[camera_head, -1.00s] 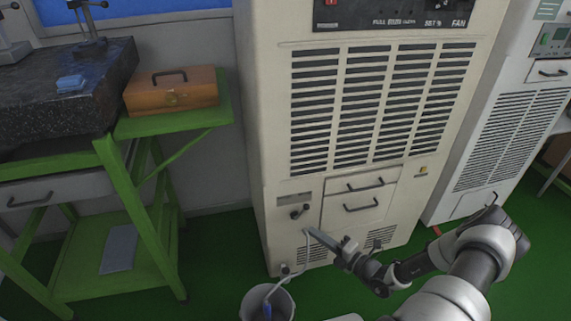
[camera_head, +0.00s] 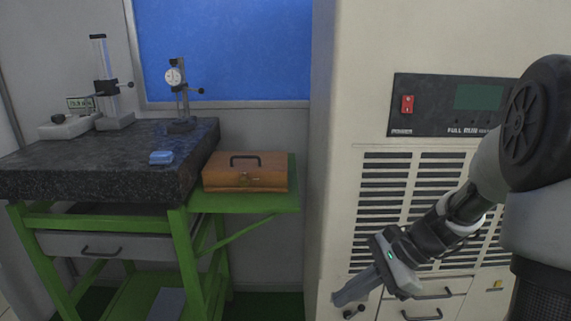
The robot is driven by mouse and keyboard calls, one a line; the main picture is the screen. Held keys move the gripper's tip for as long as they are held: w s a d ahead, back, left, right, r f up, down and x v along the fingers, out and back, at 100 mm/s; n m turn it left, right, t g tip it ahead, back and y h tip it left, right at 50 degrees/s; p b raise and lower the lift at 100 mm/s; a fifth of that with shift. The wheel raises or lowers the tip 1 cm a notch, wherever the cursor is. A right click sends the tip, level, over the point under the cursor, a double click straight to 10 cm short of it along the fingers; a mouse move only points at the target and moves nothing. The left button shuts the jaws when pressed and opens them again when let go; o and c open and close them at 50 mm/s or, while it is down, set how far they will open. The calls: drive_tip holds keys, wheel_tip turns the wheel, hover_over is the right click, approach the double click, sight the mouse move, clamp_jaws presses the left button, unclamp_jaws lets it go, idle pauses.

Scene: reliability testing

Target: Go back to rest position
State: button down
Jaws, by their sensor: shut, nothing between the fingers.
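My gripper (camera_head: 352,294) is at the lower right of the head view, at the end of my bent arm. It is shut and empty, with its fingers pointing down and to the left. It is in front of the lower part of the beige machine (camera_head: 335,150), overlapping the area near its small knob and drawers. I cannot tell the exact gap between my gripper and the machine.
A brown wooden box (camera_head: 245,172) sits on the green side shelf (camera_head: 290,200). The machine has a red switch (camera_head: 407,104).

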drive_tip(key=s+d+r+n+t+h+b, duration=0.1)
drive_tip(key=s+r+n+t+h+b, duration=0.2)
drive_tip(key=s+r+n+t+h, duration=0.7)
drive_tip(key=s+r+n+g+p, duration=0.2)
drive_tip(key=r+n+p, duration=0.1)
drive_tip(key=r+p, duration=0.7)
drive_tip(key=s+r+n+g+y+p, duration=0.1)
drive_tip(key=s+r+n+g+p, duration=0.1)
drive_tip(key=r+p, duration=0.9)
wheel_tip(320, 180, up, 2)
drive_tip(key=shift+s+n+g+y, duration=0.15)
drive_tip(key=shift+n+g+y, duration=0.15)
drive_tip(key=shift+n, duration=0.5)
drive_tip(key=shift+d, duration=0.2)
